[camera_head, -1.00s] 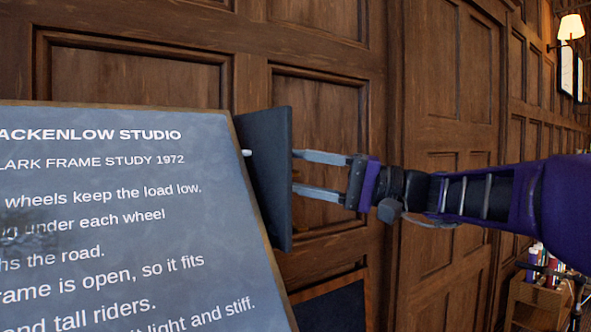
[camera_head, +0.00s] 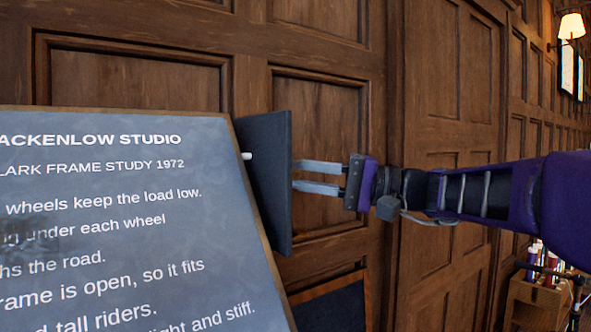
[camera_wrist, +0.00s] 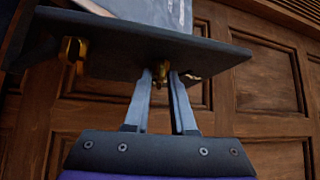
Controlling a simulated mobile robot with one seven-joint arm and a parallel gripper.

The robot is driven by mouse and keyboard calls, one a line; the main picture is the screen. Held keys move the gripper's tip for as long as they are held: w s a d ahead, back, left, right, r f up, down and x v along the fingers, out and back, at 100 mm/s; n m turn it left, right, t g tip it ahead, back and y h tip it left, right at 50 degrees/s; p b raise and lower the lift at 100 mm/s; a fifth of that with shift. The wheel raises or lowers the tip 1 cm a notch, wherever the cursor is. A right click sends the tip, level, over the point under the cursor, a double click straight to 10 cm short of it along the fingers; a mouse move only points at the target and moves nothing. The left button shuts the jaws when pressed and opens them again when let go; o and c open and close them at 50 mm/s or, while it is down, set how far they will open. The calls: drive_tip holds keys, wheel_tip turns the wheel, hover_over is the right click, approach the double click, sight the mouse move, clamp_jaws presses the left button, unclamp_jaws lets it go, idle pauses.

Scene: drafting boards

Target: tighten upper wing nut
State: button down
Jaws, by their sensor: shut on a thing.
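A dark upright plate (camera_head: 268,180) stands at the right edge of the lettered board (camera_head: 110,240). In the wrist view the plate (camera_wrist: 110,45) spans the top, with brass wing nuts on the side facing me. My gripper (camera_head: 296,175) is level with the middle of the plate's right side. In the wrist view my gripper (camera_wrist: 162,76) is shut on one brass wing nut (camera_wrist: 161,70), partly hidden by the fingers. A second brass wing nut (camera_wrist: 72,50) is to the left, clear of the fingers. The head view hides both nuts.
A small white peg (camera_head: 246,156) sticks out between board and plate. Wood-panelled wall (camera_head: 325,110) stands behind. Another small dark fitting (camera_wrist: 191,77) shows just right of the fingers.

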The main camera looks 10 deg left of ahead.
drive_tip(key=shift+r+m+h+p, duration=0.1)
drive_tip(key=shift+m+h+p, duration=0.4)
drive_tip(key=shift+m+h, duration=0.4)
drive_tip(key=c, duration=0.8)
unclamp_jaws()
drive_tip(key=shift+o, duration=0.2)
drive_tip(key=w+d, duration=0.1)
drive_tip(key=d, duration=1.6)
drive_tip(key=shift+w+d+r, duration=0.2)
